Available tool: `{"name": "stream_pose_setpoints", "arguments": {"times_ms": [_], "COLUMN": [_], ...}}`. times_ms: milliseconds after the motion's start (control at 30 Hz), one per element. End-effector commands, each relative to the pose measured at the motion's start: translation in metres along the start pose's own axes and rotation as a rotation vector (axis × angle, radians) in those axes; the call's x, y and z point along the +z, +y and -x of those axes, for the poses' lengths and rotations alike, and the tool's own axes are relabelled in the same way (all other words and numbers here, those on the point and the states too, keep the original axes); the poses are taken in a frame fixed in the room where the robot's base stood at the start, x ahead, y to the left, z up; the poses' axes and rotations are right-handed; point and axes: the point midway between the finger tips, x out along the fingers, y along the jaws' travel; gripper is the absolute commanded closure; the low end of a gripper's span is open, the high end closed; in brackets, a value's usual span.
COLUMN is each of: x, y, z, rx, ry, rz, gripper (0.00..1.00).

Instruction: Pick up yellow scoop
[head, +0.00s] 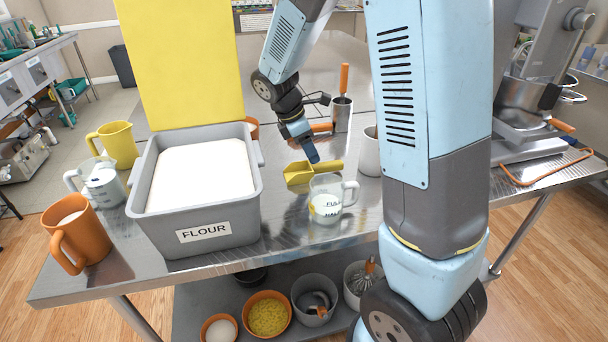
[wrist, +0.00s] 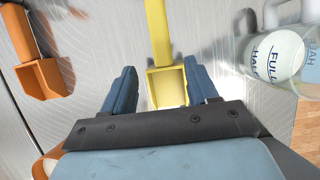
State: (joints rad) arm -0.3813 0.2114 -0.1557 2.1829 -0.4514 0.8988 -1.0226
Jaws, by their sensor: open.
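The yellow scoop (head: 299,173) lies on the steel table, between the flour bin and a clear measuring jug. My gripper (head: 313,156) is just above it in the head view. In the wrist view the scoop (wrist: 167,84) shows between the two blue fingers of my gripper (wrist: 160,88), with its handle running up and away. The fingers are apart, one on each side of the scoop's bowl, with a gap to it. Whether the fingertips are down at the scoop's height is hard to tell.
The clear jug (head: 327,200) stands close beside the scoop; it also shows in the wrist view (wrist: 283,55). An orange scoop (wrist: 40,72) lies left of it. The grey flour bin (head: 205,230) with a raised yellow lid stands left. A metal container (head: 342,115) stands behind.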

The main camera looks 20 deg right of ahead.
Motion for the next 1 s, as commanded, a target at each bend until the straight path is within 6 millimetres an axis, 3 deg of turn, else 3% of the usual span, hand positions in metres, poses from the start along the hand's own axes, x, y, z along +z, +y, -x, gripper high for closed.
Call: {"name": "stream_pose_setpoints", "arguments": {"times_ms": [167,500,833,1000], "x": [0.001,0.005,0.005,0.005], "y": [-0.001,-0.003,-0.003,-0.003], "z": [-0.009,-0.051,-0.057,-0.057], "rx": [-0.001,-0.001,0.000,0.000], "ry": [0.000,-0.001,0.000,0.000], "rz": [0.000,0.000,-0.001,-0.002], "gripper": [0.42,0.42,0.42,0.57]}}
